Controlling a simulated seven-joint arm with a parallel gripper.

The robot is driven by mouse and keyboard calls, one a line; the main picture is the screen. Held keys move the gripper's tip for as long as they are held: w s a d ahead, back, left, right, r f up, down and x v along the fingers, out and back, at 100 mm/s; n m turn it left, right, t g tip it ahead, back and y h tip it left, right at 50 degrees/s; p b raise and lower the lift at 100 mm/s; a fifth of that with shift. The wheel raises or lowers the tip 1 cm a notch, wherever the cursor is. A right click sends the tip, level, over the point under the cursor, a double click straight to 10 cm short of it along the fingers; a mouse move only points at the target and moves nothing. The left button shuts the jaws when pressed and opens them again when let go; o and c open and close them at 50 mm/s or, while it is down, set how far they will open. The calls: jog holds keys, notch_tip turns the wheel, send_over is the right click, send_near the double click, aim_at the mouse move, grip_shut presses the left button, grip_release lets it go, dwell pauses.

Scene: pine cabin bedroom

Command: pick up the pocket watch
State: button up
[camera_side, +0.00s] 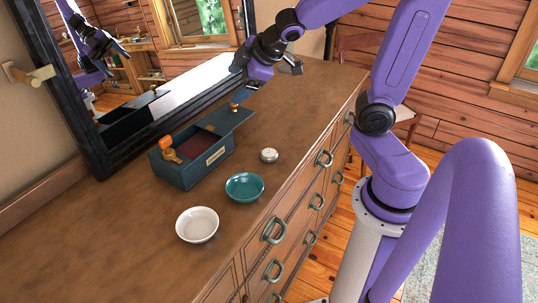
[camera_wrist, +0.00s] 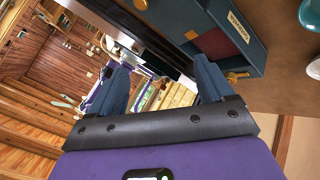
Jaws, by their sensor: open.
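A small round silver piece (camera_side: 269,155) lies on the dresser top, right of a blue-grey box (camera_side: 208,167); it looks like the pocket watch, but is too small to be sure. A gold piece with an orange part (camera_side: 171,152) is at the box's left end; I cannot tell what it is. The box also shows in the wrist view (camera_wrist: 262,62), its red inside partly uncovered. My gripper (camera_side: 268,76) is open and empty, above the far part of the dresser, well away from the silver piece. Its spread fingers show in the wrist view (camera_wrist: 160,68).
A teal bowl (camera_side: 245,187) and a white bowl (camera_side: 197,224) stand near the silver piece on the dresser (camera_side: 110,235). The box's lid (camera_side: 226,119) sticks out towards my gripper. A dark-framed mirror (camera_side: 86,135) stands behind. The left dresser top is clear.

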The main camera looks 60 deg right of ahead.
jog(key=w+d+t, duration=0.2)
jog(key=w+d, duration=0.3)
jog(key=d, duration=0.5)
jog(key=s+d+f+n+y, duration=0.1)
jog(key=s+d+f+n, duration=0.15)
jog(key=d, duration=0.45)
jog(key=s+d+f+g+y, duration=0.15)
jog(key=s+y, duration=0.35)
jog(key=s, duration=0.8)
jog(key=s+a+r+m+t+y, duration=0.25)
jog(key=s+a+y, duration=0.25)
jog(key=s, duration=0.6)
jog(key=g, duration=0.1)
send_near(269, 153)
jog(key=x, duration=0.7)
jog(key=shift+w+a+f, duration=0.1)
jog(key=shift+w+a, duration=0.1)
jog(key=shift+w, duration=0.15)
jog(key=c, duration=1.1)
